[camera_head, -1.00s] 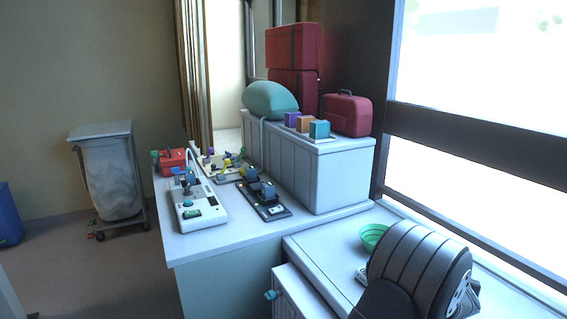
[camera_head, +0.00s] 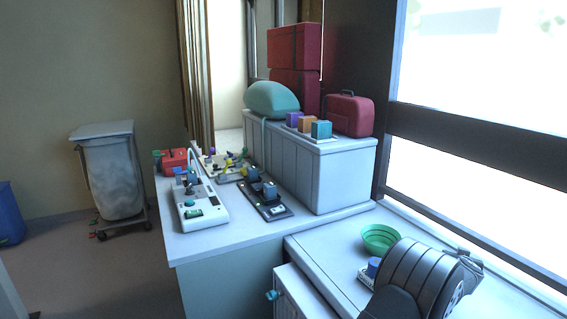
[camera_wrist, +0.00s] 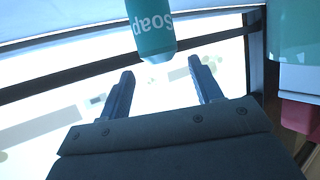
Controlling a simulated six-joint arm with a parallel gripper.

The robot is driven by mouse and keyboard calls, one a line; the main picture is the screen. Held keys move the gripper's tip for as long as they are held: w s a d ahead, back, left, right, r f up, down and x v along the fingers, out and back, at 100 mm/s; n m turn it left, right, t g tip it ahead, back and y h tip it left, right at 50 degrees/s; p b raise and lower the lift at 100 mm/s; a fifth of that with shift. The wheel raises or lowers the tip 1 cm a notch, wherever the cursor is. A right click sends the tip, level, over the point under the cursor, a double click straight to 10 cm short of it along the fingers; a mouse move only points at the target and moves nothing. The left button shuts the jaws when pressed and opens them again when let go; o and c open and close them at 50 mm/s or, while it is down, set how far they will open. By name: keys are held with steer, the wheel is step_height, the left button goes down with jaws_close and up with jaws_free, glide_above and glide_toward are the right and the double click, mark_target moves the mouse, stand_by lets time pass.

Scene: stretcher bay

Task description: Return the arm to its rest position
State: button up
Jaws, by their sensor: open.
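In the wrist view my gripper (camera_wrist: 158,92) is open, its two dark fingers well apart with nothing between their tips. A teal bottle labelled "Soap" (camera_wrist: 150,28) shows beyond the fingertips at the top of that view; I cannot tell how far away it is. In the head view part of my dark arm (camera_head: 412,285) shows at the lower right, over the white counter by the window. The gripper itself cannot be made out there.
A green bowl (camera_head: 380,238) and a small blue-topped item (camera_head: 373,267) are close beside my arm. Devices such as a white unit (camera_head: 199,210) stand on the left counter. Coloured blocks (camera_head: 307,124) and red cases (camera_head: 349,114) top the white cabinet (camera_head: 318,178).

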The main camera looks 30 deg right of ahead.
steer(key=s+a+r, duration=0.2)
steer(key=s+r, duration=0.4)
steer(key=s, duration=0.5)
steer(key=w+a+r+m+g, duration=0.1)
steer(key=a, duration=0.4)
steer(key=w+a+r+m+g+h, duration=0.1)
steer(key=w+a+m+g, duration=0.1)
steer(key=a, duration=0.3)
steer(key=shift+a+r+h, duration=0.3)
steer(key=shift+a+r, duration=0.05)
steer(key=shift+s+a, duration=0.1)
steer(key=shift+a, duration=0.05)
stand_by(0.4)
